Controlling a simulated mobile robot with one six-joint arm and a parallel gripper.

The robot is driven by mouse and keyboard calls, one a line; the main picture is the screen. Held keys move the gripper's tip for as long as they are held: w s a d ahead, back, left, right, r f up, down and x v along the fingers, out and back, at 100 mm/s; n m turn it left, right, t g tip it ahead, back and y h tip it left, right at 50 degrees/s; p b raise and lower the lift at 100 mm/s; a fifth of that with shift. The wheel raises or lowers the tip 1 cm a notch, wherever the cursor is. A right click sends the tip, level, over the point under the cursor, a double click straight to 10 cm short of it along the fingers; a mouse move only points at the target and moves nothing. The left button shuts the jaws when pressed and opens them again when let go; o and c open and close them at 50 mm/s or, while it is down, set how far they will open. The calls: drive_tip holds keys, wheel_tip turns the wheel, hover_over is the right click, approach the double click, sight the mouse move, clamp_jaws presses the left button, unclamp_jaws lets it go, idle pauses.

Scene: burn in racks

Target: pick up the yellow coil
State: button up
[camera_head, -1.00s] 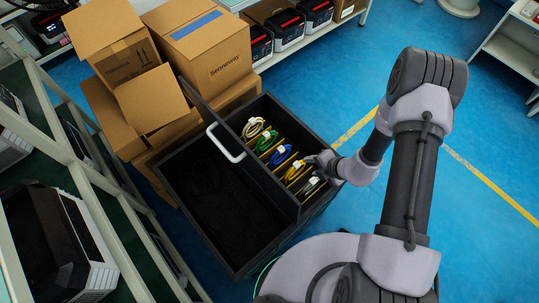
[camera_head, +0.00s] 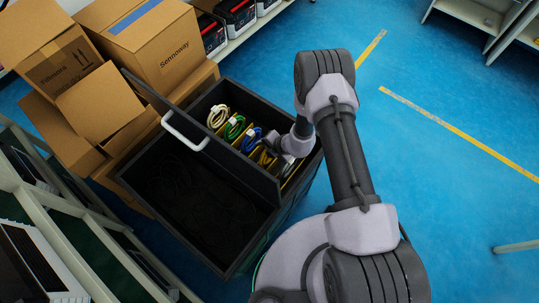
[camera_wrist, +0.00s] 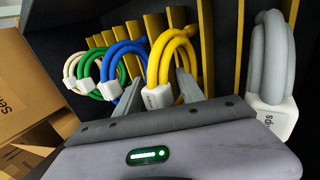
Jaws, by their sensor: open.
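The yellow coil (camera_wrist: 170,62) stands upright in a slotted rack in the wrist view, with a white label block on its lower part. My gripper (camera_wrist: 161,76) is open, with one grey finger on each side of the coil. The coil is between the fingers; I cannot tell whether either finger touches it. In the head view the yellow coil (camera_head: 265,158) is partly hidden by my gripper (camera_head: 276,152), which reaches into the bin from the right.
A blue coil (camera_wrist: 124,70), a green coil (camera_wrist: 103,68) and a white coil (camera_wrist: 76,70) stand left of the yellow one. A grey coil (camera_wrist: 270,65) stands to the right. Yellow dividers separate them. The dark bin (camera_head: 228,262) has a raised handle (camera_head: 184,131); cardboard boxes (camera_head: 150,45) stand behind.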

clamp_jaws()
